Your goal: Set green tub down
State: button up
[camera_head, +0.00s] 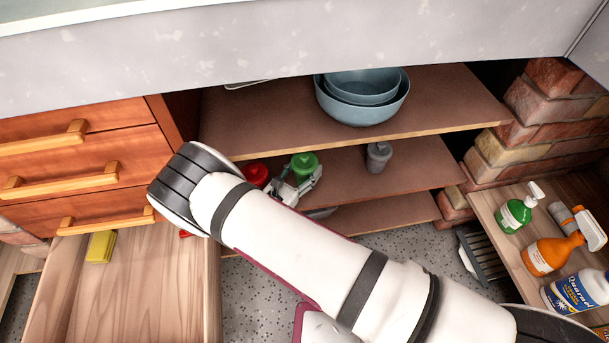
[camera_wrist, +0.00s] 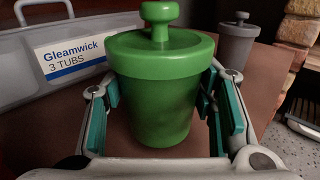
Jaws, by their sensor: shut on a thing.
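The green tub (camera_wrist: 155,95), with a round-knobbed lid, stands upright between the two finger pads of my gripper (camera_wrist: 160,105), which is shut on it. In the head view the green tub (camera_head: 304,164) and my gripper (camera_head: 298,184) are at the middle shelf (camera_head: 345,160); my arm hides part of them. I cannot tell whether the tub's base touches the shelf. A grey tub (camera_head: 378,157) stands to the right, apart from it; it also shows behind in the wrist view (camera_wrist: 237,42). A red tub (camera_head: 256,174) is to the left, partly hidden.
A grey bin (camera_wrist: 30,75) labelled "Gleamwick 3 TUBS" is at the left in the wrist view. Blue bowls (camera_head: 362,100) sit on the shelf above. Open drawers flank the shelves; the right one holds bottles (camera_head: 553,254). Bare shelf lies right of the grey tub.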

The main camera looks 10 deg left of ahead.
aim_at(299, 179)
jog(key=shift+f, duration=0.75)
jog(key=shift+f+b, duration=0.15)
jog(key=shift+b, duration=0.25)
jog(key=o, duration=1.2)
jog(key=shift+o, duration=0.2)
jog(key=shift+r, duration=0.2)
jog(key=shift+s+a+p, duration=0.2)
jog(key=shift+s+p, duration=0.1)
jog(key=shift+p, duration=0.1)
jog(key=p+v, duration=0.2)
jog(key=v, duration=0.4)
jog(key=shift+s+a, duration=0.15)
jog(key=shift+s, duration=0.25)
